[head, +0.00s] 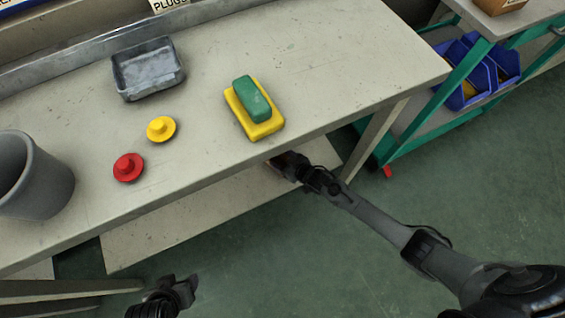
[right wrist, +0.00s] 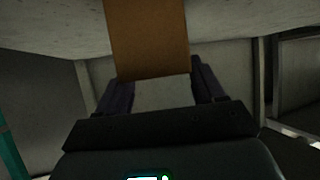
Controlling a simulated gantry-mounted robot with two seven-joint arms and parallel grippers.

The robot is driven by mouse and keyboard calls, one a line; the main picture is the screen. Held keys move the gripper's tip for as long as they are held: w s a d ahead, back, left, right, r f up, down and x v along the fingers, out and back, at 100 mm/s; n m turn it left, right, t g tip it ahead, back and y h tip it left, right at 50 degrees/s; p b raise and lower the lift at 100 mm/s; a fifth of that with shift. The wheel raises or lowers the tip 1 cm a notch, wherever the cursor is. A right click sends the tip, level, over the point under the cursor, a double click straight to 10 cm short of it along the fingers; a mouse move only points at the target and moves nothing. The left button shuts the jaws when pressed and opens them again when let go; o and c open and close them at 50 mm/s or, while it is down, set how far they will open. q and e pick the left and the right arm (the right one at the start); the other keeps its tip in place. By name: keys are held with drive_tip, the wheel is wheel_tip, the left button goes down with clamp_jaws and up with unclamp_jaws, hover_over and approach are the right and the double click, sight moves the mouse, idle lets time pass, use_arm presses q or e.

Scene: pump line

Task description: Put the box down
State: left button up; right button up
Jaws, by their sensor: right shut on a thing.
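The box (right wrist: 150,42) is an orange-brown block in the right wrist view, seen between the two dark fingers. My right gripper (right wrist: 158,82) is shut on it. In the head view my right arm reaches in under the front edge of the workbench (head: 320,60), above the lower shelf (head: 190,215). The box is almost wholly hidden there by the bench top and my gripper. I cannot tell whether it touches the shelf. My left gripper (head: 182,290) is at the bottom of the head view, away from the bench, with nothing visible in it; its opening is unclear.
On the bench top are a grey metal tray (head: 148,70), a yellow plug (head: 161,129), a red plug (head: 128,167), a grey bin (head: 32,178), and a green block (head: 251,99) on a yellow one (head: 266,129). A bench leg (head: 375,138) stands right of my right gripper. A green-framed cart (head: 400,145) is beyond.

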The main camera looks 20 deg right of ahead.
drive_tip(key=shift+f, duration=0.6)
use_arm(q)
drive_tip(key=shift+d+f, duration=0.1)
drive_tip(key=shift+f, duration=0.35)
use_arm(e)
drive_tip(key=shift+r, duration=0.1)
use_arm(q)
drive_tip(key=shift+d, duration=0.1)
use_arm(e)
drive_tip(key=o, duration=1)
drive_tip(key=shift+f, duration=0.2)
